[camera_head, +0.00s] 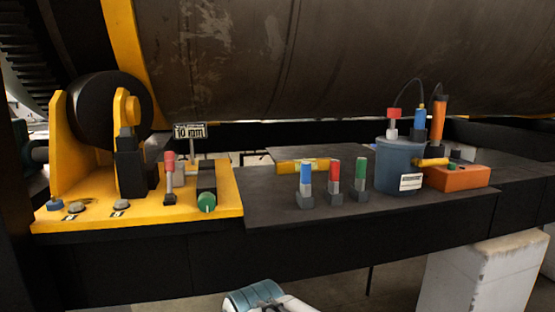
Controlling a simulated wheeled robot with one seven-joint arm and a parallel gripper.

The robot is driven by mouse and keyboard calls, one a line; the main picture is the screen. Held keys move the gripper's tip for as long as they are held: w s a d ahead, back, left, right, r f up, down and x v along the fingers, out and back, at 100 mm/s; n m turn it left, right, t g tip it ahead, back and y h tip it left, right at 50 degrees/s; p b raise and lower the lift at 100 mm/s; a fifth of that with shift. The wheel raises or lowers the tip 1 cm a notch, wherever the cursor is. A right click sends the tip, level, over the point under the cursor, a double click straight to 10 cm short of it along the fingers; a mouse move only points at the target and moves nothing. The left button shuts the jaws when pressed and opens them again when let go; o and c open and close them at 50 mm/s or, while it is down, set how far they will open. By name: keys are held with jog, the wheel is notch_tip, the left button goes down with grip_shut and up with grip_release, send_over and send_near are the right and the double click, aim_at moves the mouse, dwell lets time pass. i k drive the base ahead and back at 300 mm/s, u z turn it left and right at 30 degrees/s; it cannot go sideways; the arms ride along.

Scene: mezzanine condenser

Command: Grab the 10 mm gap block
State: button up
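A sign reading "10 mm" (190,131) stands on a post at the back of the yellow plate. Three small upright pieces with grey feet stand in a row on the dark bench: one with a blue top (306,175), one with a red top (335,174) and one with a green top (360,174). I can read no size on them, so I cannot tell which is the 10 mm gap block. A similar red-topped piece (169,164) stands on the yellow plate. A teal and white part of my arm shows at the bottom edge; my gripper is not in view.
The yellow plate (100,222) carries a black roller (108,110) and a green knob (206,202). A blue-grey bucket (396,168) with tools and an orange box (462,178) stand at the right. A yellow level (290,167) lies behind the row. The bench front (290,211) is clear.

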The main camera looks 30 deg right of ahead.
aim_at(361, 162)
jog(key=i, duration=0.6)
jog(key=z, duration=1.45)
